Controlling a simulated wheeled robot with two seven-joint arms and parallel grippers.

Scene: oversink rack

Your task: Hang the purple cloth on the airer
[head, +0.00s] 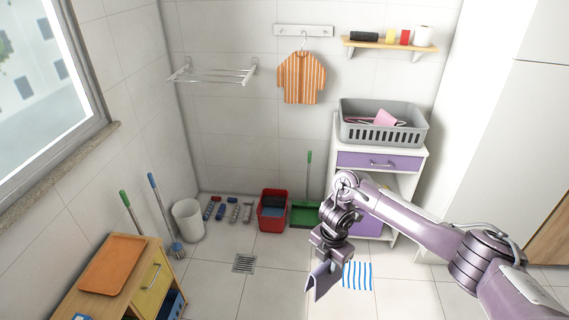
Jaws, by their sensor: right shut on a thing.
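The white airer (212,76) is fixed to the back wall at upper left, and its rails are bare. My right gripper (324,262) is low in the front middle, well below and to the right of the airer. The fingertips are small and partly hidden by the wrist and cloth. My left gripper is not in view.
A blue-striped piece (357,276) shows just right of the held cloth. An orange striped shirt (301,77) hangs right of the airer. A grey basket (383,122) with pink cloth stands on the cabinet. A red bucket (273,210) and white bin (188,220) stand below.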

